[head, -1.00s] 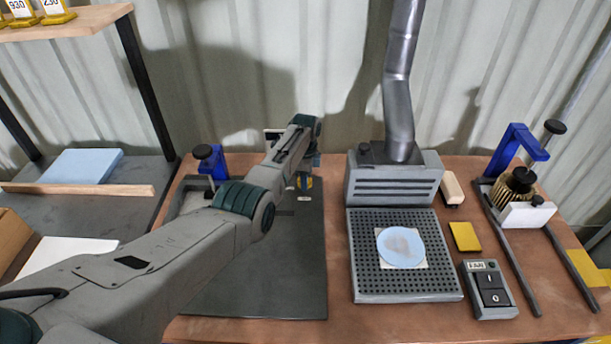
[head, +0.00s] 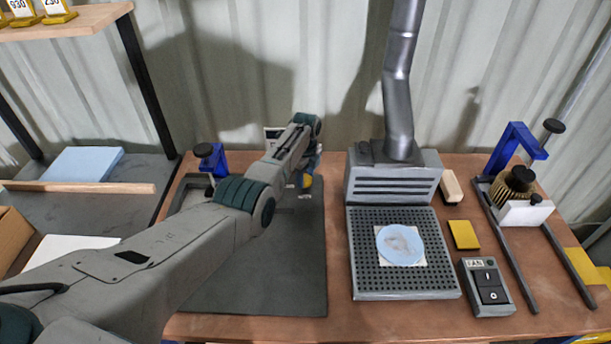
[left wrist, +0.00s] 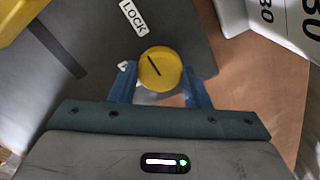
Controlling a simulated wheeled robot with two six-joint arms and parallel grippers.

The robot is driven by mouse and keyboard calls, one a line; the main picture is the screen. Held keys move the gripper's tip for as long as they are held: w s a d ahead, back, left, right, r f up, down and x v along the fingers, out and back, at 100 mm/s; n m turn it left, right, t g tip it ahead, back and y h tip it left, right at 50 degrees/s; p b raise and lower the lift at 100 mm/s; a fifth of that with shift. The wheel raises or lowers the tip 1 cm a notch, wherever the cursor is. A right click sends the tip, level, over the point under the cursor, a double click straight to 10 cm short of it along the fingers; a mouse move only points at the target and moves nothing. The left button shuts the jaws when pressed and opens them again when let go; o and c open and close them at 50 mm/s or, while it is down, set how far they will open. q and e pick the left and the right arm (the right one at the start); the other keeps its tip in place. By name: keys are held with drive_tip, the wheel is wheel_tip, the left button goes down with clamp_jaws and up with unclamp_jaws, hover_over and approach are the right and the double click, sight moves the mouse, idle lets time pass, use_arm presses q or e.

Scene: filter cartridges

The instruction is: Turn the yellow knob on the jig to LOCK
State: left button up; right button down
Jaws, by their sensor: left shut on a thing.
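The yellow knob (left wrist: 160,69) is round, with a dark line across its top. In the left wrist view it sits between the two blue fingertips of my left gripper (left wrist: 160,88), which is shut on it. A white LOCK label (left wrist: 133,18) lies above and left of the knob, and the upper end of the dark line points roughly toward it. In the head view only part of the knob (head: 307,181) shows beside my left gripper, and the jig is largely hidden behind my left arm. My right gripper is not in view.
A blue clamp (head: 218,160) with a black knob stands left of my wrist. A dark mat (head: 270,285) lies in front, mostly bare. A perforated fume box (head: 365,285) with a pale blue disc stands right, and a FAN switch box (head: 488,288) beyond it.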

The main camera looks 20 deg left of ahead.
sight(305, 178)
use_arm(q)
drive_tip(key=shift+w+r, duration=0.1)
drive_tip(key=shift+r, duration=0.05)
drive_tip(key=o, duration=1)
drive_tip(key=shift+r, duration=0.4)
wheel_tip(305, 178, up, 10)
drive_tip(key=b, duration=0.1)
drive_tip(key=shift+b, duration=0.35)
drive_tip(key=shift+f, duration=0.1)
